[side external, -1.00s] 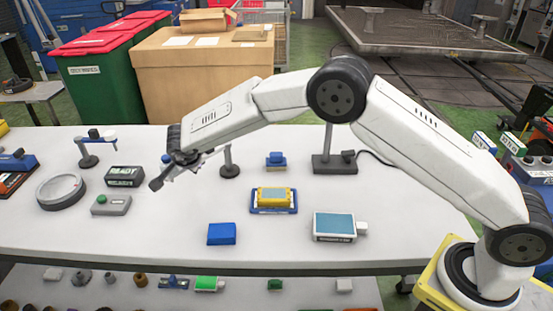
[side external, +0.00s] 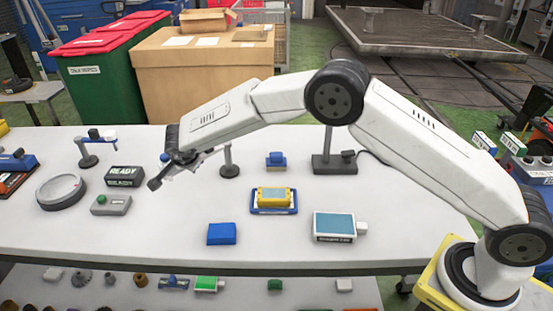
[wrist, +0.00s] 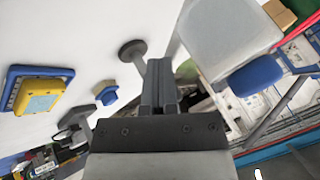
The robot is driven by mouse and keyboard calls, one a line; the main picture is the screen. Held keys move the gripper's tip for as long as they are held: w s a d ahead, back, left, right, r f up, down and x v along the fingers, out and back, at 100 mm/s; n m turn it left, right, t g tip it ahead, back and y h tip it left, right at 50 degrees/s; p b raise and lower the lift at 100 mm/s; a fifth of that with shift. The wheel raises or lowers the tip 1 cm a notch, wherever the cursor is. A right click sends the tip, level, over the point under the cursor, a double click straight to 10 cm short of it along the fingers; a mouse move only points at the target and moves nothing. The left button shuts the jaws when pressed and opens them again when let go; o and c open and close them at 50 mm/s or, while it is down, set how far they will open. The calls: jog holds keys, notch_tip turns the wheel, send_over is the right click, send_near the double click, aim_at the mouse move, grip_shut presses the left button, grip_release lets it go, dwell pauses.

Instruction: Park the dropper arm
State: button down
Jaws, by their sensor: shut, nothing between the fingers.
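Two small stands on round dark bases are on the white bench. The left stand (side external: 88,152) carries a short white crosspiece with a dark and blue part, left of my gripper. A grey post (side external: 228,160) stands to the right of my gripper; it also shows in the wrist view (wrist: 138,58), behind the fingers. I cannot tell for certain which one is the dropper arm. My gripper (side external: 154,184) is shut and empty, above the bench between the two stands. Its fingers also show in the wrist view (wrist: 160,85); whether they touch the post is unclear.
A round grey turntable (side external: 62,191), a READY display (side external: 125,176) and a green-button box (side external: 110,205) sit at left. A yellow device (side external: 273,195) on a blue tray, a blue block (side external: 222,234) and a screen unit (side external: 334,226) occupy the middle and right.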

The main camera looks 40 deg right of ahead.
jog(key=s+f+v, duration=0.1)
jog(key=s+v, duration=0.1)
jog(key=v, duration=1)
jog(key=shift+s+f, duration=0.25)
jog(key=shift+s, duration=0.05)
jog(key=shift+d, duration=0.2)
jog(key=d+r+n+t+y, duration=0.3)
jog(key=d+r+n+t, duration=0.1)
jog(key=d+n, duration=0.4)
jog(key=s+d+f+n+g, duration=0.2)
jog(key=s+d+f, duration=0.1)
jog(key=s, duration=0.6)
jog(key=s+d+f+n+g, duration=0.2)
jog(key=s+d+f+g, duration=0.1)
jog(key=s, duration=0.6)
jog(key=s+d+f+n+g, duration=0.2)
jog(key=s+d, duration=0.3)
jog(key=s, duration=0.4)
jog(key=shift+d+f+n+g+y, duration=0.2)
jog(key=shift+f+n+g+y, duration=0.2)
jog(key=shift+f+n, duration=0.25)
